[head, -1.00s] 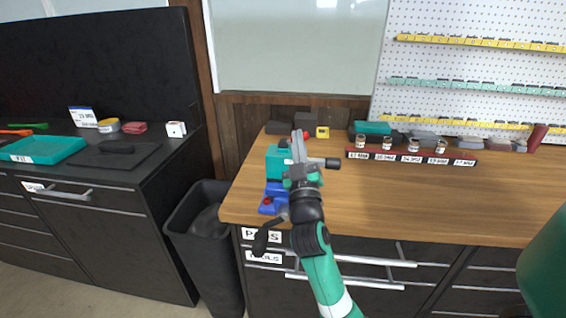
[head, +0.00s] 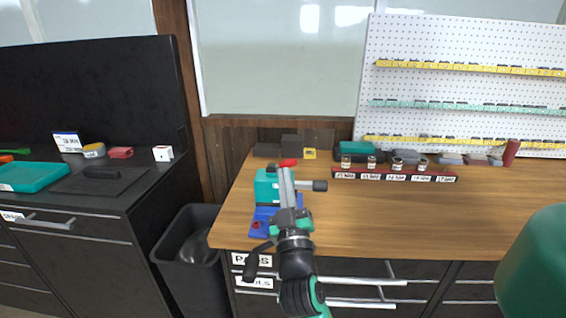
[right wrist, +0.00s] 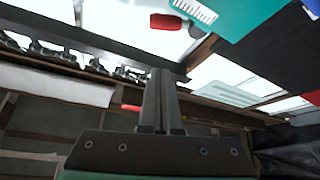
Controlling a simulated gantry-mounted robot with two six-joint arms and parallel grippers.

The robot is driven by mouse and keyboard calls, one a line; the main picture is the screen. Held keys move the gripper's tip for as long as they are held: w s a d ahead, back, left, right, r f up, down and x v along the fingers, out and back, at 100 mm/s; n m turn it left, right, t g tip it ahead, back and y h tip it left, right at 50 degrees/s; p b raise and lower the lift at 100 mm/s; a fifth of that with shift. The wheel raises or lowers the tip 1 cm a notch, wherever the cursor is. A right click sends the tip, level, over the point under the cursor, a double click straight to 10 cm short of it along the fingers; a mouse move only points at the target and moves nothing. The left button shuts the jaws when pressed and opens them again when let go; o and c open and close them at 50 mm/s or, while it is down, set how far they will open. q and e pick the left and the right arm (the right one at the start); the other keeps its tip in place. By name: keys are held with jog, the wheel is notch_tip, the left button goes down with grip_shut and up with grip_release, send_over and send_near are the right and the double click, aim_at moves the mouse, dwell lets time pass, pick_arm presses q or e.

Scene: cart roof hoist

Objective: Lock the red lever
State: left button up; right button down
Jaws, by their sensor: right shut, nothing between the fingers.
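The red lever (head: 288,162) shows as a red grip at the top of a teal and blue fixture (head: 266,186) on the wooden bench's left end. In the right wrist view the red grip (right wrist: 166,21) appears at the top, beyond the fingertips. My right gripper (head: 284,172) has its long grey fingers upright in front of the fixture, tips close below the red grip; contact cannot be told. The fingers are shut and empty in the right wrist view (right wrist: 160,75). The fingers and wrist hide part of the fixture. My left gripper is not in view.
A rack of small jars (head: 392,176) stands at the back of the bench (head: 400,215). A black bin (head: 190,255) stands left of the bench. The bench's front middle is clear.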

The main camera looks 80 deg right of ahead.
jog(key=shift+v, duration=1.5)
